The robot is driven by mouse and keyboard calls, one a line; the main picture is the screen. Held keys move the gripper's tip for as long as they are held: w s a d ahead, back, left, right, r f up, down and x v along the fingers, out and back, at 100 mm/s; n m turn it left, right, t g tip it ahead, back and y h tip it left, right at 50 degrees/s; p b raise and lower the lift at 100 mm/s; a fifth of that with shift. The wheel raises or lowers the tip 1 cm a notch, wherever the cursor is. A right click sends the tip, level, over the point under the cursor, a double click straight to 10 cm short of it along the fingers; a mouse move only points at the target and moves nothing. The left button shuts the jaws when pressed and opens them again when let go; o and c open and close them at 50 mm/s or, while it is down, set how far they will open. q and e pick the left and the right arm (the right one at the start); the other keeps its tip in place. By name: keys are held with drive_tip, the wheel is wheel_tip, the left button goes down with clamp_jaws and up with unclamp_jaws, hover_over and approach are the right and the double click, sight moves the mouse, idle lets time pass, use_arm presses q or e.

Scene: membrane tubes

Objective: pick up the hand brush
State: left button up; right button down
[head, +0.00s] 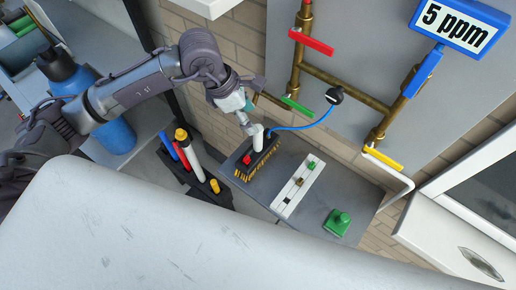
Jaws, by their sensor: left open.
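My left gripper (257,140) reaches down from the left over the grey bench. A small red part (247,160) shows at the block's left end. The block may be the hand brush, but at this size I cannot tell for sure. The fingers hide part of its top, and I cannot tell whether they touch it. My right gripper is not in view.
A white strip with small blocks (291,198) and a green piece (338,222) lie to the right on the bench (312,217). A black rack (217,200) with coloured tubes stands left. Behind are brass pipes (345,82), valve handles and a blue hose (300,127).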

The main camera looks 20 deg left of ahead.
sight(258, 127)
use_arm(q)
drive_tip(key=shift+x, duration=1)
drive_tip(key=shift+d+f+p, duration=0.1)
drive_tip(key=shift+f+p, duration=0.4)
drive_tip(key=shift+p, duration=0.1)
drive_tip(key=x, duration=0.1)
drive_tip(key=p+x, duration=0.1)
drive_tip(key=x, duration=0.1)
drive_tip(key=shift+w+f+p, duration=0.15)
drive_tip(key=shift+f+p, duration=0.25)
drive_tip(key=shift+f, duration=0.4)
clamp_jaws()
drive_tip(key=shift+w, duration=0.1)
drive_tip(key=shift+w+r, duration=0.1)
